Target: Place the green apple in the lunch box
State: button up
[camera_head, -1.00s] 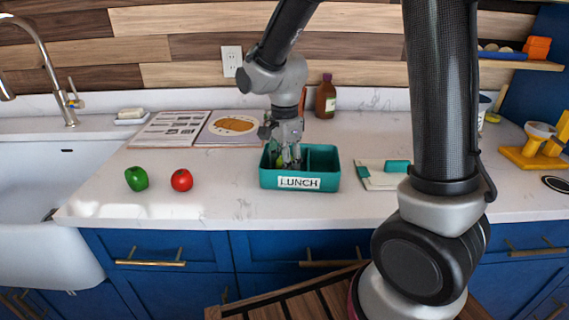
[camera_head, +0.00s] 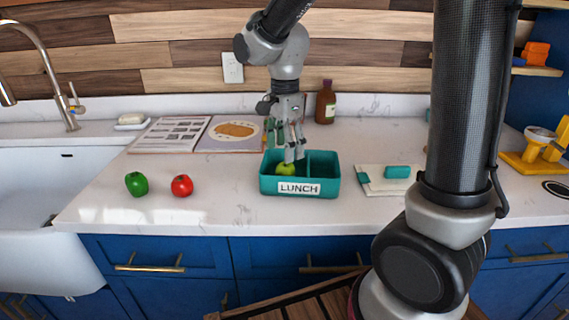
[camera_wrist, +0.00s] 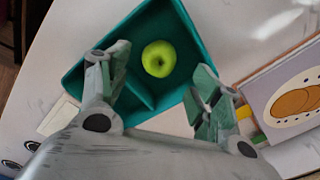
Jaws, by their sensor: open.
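The green apple (camera_head: 285,169) lies in the left compartment of the teal lunch box (camera_head: 325,188), which stands on the counter with its LUNCH label facing front. In the wrist view the apple (camera_wrist: 158,59) rests on the floor of the box (camera_wrist: 199,34), with clear space between it and the fingers. My gripper (camera_head: 294,156) is above the left part of the box, pointing down. In the wrist view my gripper (camera_wrist: 160,80) is open and empty, its fingers wide apart.
A green pepper (camera_head: 137,184) and a red tomato-like item (camera_head: 182,186) sit left of the box. An open book (camera_head: 200,134) lies behind, near a brown bottle (camera_head: 325,102). A board with a teal item (camera_head: 397,172) lies to the right. The front counter is clear.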

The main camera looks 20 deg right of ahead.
aim_at(285, 165)
jog(key=s+d+r+n+t, duration=0.2)
jog(key=s+d+r+n, duration=0.45)
jog(key=d+r, duration=0.2)
jog(key=s+d+n+t, duration=0.1)
jog(key=s+d+n, duration=0.2)
jog(key=s, duration=0.3)
jog(key=s+d+n+t, duration=0.1)
jog(key=s+d+n, duration=0.2)
jog(key=s+n, duration=0.2)
jog(key=shift+s+d+r+n, duration=0.25)
jog(key=shift+s+d+n, duration=0.1)
jog(key=shift+s, duration=0.3)
